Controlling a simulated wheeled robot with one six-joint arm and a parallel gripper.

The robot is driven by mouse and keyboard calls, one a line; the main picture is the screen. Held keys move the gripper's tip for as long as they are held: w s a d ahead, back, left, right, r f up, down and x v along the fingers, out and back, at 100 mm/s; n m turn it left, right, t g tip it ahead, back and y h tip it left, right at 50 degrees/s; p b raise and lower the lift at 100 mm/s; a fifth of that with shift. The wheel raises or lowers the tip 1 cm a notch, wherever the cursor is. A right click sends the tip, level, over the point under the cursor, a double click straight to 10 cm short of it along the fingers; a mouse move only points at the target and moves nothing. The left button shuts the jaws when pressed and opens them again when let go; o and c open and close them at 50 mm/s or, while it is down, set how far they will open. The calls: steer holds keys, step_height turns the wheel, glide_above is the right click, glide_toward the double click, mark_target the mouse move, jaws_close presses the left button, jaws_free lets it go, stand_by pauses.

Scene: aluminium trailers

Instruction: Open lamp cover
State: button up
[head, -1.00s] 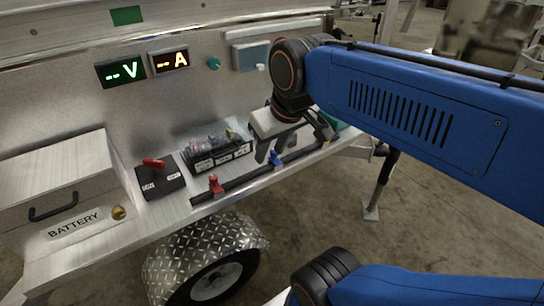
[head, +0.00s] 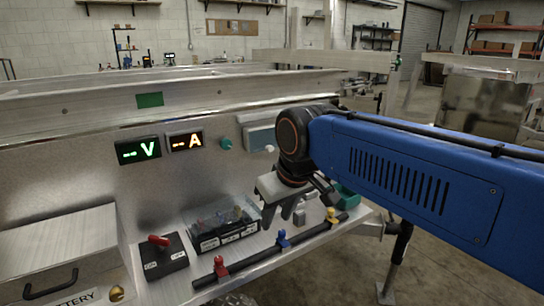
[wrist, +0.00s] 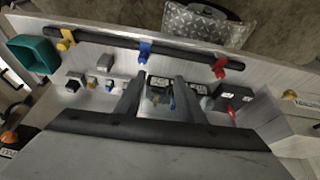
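A grey box with a pale blue-grey front (head: 262,137), likely the lamp cover, is fixed on the upright panel, partly behind my arm. A small white knob (head: 269,149) shows at its lower edge. It looks closed. My gripper (head: 279,217) points down over the shelf, below and in front of the box, and does not touch it. In the wrist view my gripper (wrist: 164,80) has its two dark fingers apart with nothing held between them. The box is not in the wrist view.
A red switch (head: 159,241) and battery box (head: 62,250) stand left. V and A displays (head: 138,150) are on the panel.

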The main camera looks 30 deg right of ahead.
steer(key=h, duration=0.1)
glide_toward(270, 146)
steer(key=shift+n, duration=0.3)
steer(key=x, duration=0.8)
steer(key=shift+w+f, duration=0.15)
jaws_close()
